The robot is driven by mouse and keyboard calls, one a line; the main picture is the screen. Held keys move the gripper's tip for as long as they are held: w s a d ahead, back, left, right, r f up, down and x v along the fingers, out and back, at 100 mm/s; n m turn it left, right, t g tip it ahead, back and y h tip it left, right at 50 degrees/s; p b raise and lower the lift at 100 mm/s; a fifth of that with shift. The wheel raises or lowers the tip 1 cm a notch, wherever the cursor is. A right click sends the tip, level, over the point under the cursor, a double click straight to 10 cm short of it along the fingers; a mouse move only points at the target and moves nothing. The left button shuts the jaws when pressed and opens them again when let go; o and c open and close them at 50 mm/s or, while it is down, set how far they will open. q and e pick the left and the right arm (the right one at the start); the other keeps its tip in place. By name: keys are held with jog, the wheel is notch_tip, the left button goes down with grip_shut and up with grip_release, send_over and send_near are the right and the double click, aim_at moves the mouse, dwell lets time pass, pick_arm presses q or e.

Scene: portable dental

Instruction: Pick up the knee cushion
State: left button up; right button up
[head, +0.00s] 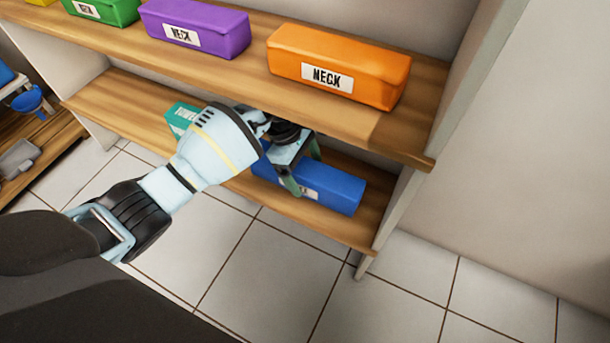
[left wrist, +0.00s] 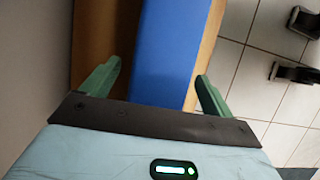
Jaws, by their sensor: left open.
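A long blue cushion (head: 335,188) lies on the lower shelf board at the right end. Its white label is mostly hidden behind a finger, so I cannot read it as knee. My left gripper (head: 303,170) is over this cushion, open, with green fingers pointing down. In the left wrist view the blue cushion (left wrist: 170,50) runs between the two open fingers of the left gripper (left wrist: 157,82), with a gap on each side. I cannot tell how far down the fingers reach beside it. My right gripper is not in view.
The upper board (head: 400,130) lies close above the left gripper and carries orange (head: 340,60), purple (head: 195,25) and green (head: 100,8) cushions. A teal cushion (head: 180,117) lies left on the lower board (head: 235,182). The shelf's side panel (head: 400,205) stands right. Tiled floor in front is clear.

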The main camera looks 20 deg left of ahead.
pick_arm(q)
jog(key=shift+c, duration=0.5)
jog(key=c, duration=1.1)
jog(key=shift+w+r, duration=0.1)
jog(key=shift+r+p, duration=0.4)
jog(key=shift+r, duration=0.05)
jog(key=shift+s+a+r+p, duration=0.1)
jog(key=shift+s+p, duration=1.05)
jog(key=shift+s, duration=1.85)
jog(key=shift+s+a+r+p, duration=0.1)
jog(key=shift+s+p, duration=1.1)
jog(key=shift+s, duration=1.8)
jog(key=shift+s+a+r+p, duration=0.1)
jog(key=shift+s+p, duration=1.05)
jog(key=shift+s, duration=1.85)
